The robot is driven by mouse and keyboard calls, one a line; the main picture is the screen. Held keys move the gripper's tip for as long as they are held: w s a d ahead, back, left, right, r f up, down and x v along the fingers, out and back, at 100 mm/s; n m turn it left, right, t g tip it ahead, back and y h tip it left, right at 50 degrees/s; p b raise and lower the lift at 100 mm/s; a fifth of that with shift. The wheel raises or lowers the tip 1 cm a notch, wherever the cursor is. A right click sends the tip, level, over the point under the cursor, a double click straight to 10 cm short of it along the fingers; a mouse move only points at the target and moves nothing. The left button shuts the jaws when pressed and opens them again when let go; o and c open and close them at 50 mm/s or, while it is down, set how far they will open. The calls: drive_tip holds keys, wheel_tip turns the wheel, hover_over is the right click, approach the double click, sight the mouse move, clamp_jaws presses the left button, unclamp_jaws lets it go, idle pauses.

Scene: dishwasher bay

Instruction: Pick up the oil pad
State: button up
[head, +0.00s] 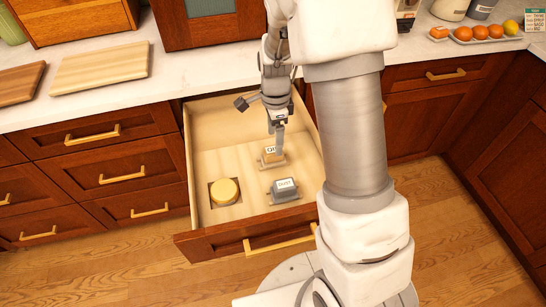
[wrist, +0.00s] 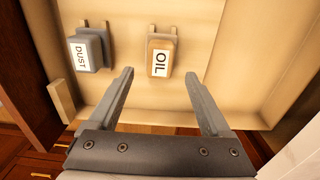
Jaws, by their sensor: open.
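The oil pad (wrist: 152,57), an orange-tan block with a white "OIL" label, sits on a small wooden holder inside the open drawer. In the head view the oil pad (head: 267,156) is partly covered by my gripper (head: 279,150). In the wrist view my gripper (wrist: 160,80) is open, its two fingers pointing toward the oil pad. The oil pad lies beyond the fingertips, roughly in line with the gap and a little left of its middle. Nothing is between the fingers.
The grey dust pad (head: 285,187) sits in the same drawer (head: 190,170); it also shows left of the oil pad in the wrist view (wrist: 90,50). A round yellow item (head: 225,191) lies in a square recess. Drawer walls surround them.

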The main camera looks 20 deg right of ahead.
sight(274, 149)
drive_tip(key=shift+a+f+b, duration=0.1)
drive_tip(key=shift+f+b, duration=0.5)
drive_tip(key=shift+f, duration=2.4)
clamp_jaws()
